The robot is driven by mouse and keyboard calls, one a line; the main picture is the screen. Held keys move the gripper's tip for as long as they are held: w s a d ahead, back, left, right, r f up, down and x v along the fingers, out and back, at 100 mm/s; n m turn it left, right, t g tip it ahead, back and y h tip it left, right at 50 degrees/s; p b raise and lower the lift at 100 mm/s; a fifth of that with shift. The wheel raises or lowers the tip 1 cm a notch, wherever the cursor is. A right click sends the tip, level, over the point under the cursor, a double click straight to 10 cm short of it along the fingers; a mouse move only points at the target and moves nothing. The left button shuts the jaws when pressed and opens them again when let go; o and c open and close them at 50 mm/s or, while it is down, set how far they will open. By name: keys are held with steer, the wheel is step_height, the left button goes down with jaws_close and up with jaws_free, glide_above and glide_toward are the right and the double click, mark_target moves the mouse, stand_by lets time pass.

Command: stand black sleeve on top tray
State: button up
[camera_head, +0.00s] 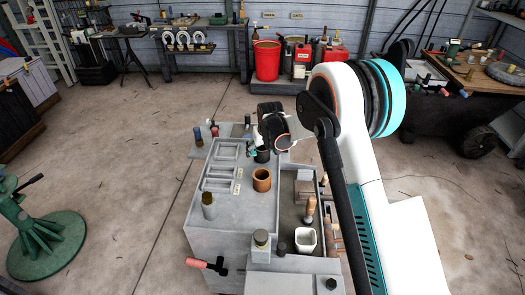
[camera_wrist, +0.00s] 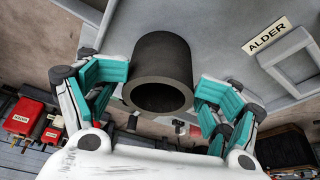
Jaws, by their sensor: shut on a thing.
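The black sleeve (camera_wrist: 163,62) is a dark, hollow cylinder. In the wrist view it sits between the teal pads of my gripper (camera_wrist: 161,84), which is shut on it, with its open end facing the camera. In the head view the sleeve (camera_head: 262,156) shows small and dark below my gripper (camera_head: 263,147), partly hidden by it. It is over or at the far right part of the grey top tray (camera_head: 238,207). I cannot tell whether its lower end touches the tray. The tray also shows behind the sleeve in the wrist view (camera_wrist: 226,62).
A brown sleeve (camera_head: 262,181) stands on the tray, nearer than the black one. A lower compartment at the right holds a white cup (camera_head: 305,240) and handled tools.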

steer(key=shift+f+b, duration=0.3)
steer(key=shift+f, duration=0.15)
steer(key=o, duration=1.8)
steer(key=shift+o, duration=0.2)
steer(key=v, duration=1.2)
